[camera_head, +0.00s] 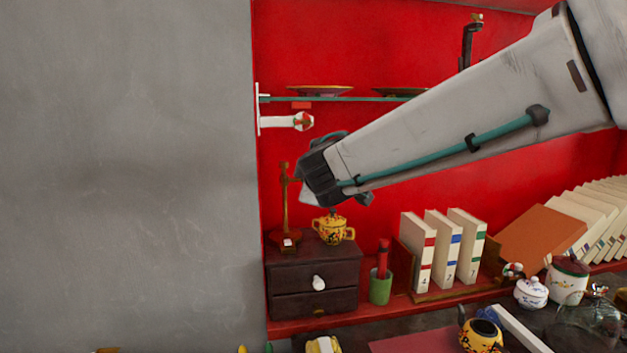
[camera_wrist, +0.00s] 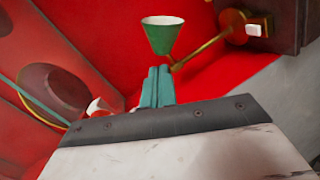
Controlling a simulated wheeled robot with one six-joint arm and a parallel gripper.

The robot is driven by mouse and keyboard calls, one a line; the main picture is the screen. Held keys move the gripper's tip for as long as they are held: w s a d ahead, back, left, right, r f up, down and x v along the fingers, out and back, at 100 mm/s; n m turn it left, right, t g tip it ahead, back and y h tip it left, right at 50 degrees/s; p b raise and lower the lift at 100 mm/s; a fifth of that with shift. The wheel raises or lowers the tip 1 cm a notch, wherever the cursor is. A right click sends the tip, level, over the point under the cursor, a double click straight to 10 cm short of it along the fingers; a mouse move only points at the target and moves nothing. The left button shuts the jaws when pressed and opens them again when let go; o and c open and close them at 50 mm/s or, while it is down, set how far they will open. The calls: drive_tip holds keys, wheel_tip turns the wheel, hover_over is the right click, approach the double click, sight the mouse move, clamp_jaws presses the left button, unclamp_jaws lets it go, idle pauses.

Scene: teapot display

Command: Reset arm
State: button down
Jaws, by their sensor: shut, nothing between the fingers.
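My arm reaches in from the upper right in the head view, and its dark wrist end hangs above the dark wooden chest (camera_head: 313,285). The fingers are hard to make out there. In the wrist view my gripper (camera_wrist: 160,72) shows as two teal fingers pressed together, with nothing between them. A yellow patterned pot (camera_head: 333,229) with a lid stands on the chest, below the wrist. A brass stand (camera_head: 284,205) stands to its left. In the wrist view a green cone-shaped piece (camera_wrist: 163,38) appears just beyond the fingertips; I cannot tell whether they touch.
A glass shelf (camera_head: 350,99) with plates is behind the arm. Books (camera_head: 418,255), a green cup (camera_head: 380,287) and white lidded pots (camera_head: 530,293) stand to the right. A yellow teapot (camera_head: 480,335) is low in front. A grey wall (camera_head: 125,180) borders the left.

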drive_tip(key=s+d+r, duration=0.2)
drive_tip(key=s+d, duration=0.3)
drive_tip(key=s, duration=0.1)
drive_tip(key=s+d+f+m+g+h, duration=0.4)
drive_tip(key=s+d+f+m, duration=0.15)
drive_tip(key=d, duration=0.45)
drive_tip(key=s+d+f+m+g+h, duration=0.3)
drive_tip(key=s+d+f+m, duration=0.15)
drive_tip(key=s+d, duration=0.4)
drive_tip(key=s+d+f+m+g+y, duration=0.2)
drive_tip(key=s+d+f+m+g, duration=0.1)
drive_tip(key=s, duration=0.6)
drive_tip(key=s+d+f+m+g+y, duration=0.2)
drive_tip(key=s+d+f+m+g, duration=0.1)
drive_tip(key=s, duration=0.6)
drive_tip(key=shift+d+m, duration=0.3)
drive_tip(key=shift+d, duration=0.1)
